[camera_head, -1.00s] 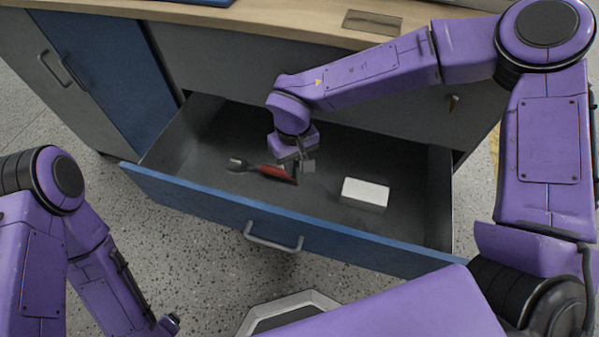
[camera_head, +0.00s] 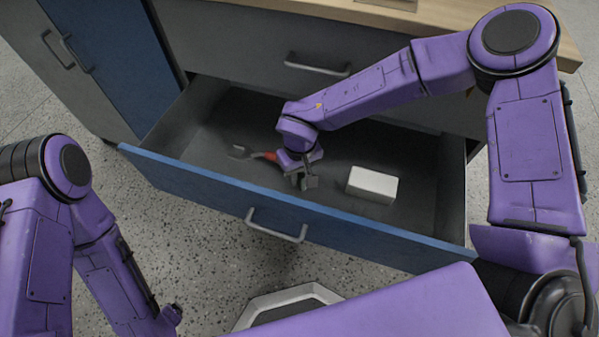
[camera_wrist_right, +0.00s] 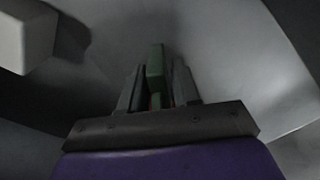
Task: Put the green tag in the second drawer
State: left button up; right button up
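The green tag (camera_wrist_right: 155,75) shows in the right wrist view, upright between the two fingers of my right gripper (camera_wrist_right: 157,88), which look closed on it. In the head view my right gripper (camera_head: 304,181) is low inside the open blue-fronted drawer (camera_head: 200,179), between a red-handled tool and a white box. The tag is hidden from the head view. My left gripper (camera_head: 170,316) is at the lower left, outside the drawer; its fingers do not show clearly.
The white box (camera_head: 372,185) lies in the drawer, right of my gripper. The red-handled tool (camera_head: 262,155) lies to the left, partly hidden. Above is a closed grey drawer with a handle (camera_head: 318,66). A wooden top (camera_head: 450,12) and a blue door (camera_head: 105,70) border the cabinet.

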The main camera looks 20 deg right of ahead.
jog(key=shift+o, duration=0.5)
notch_tip(320, 180, up, 11)
jog(key=p, duration=0.4)
jog(key=shift+r, duration=0.65)
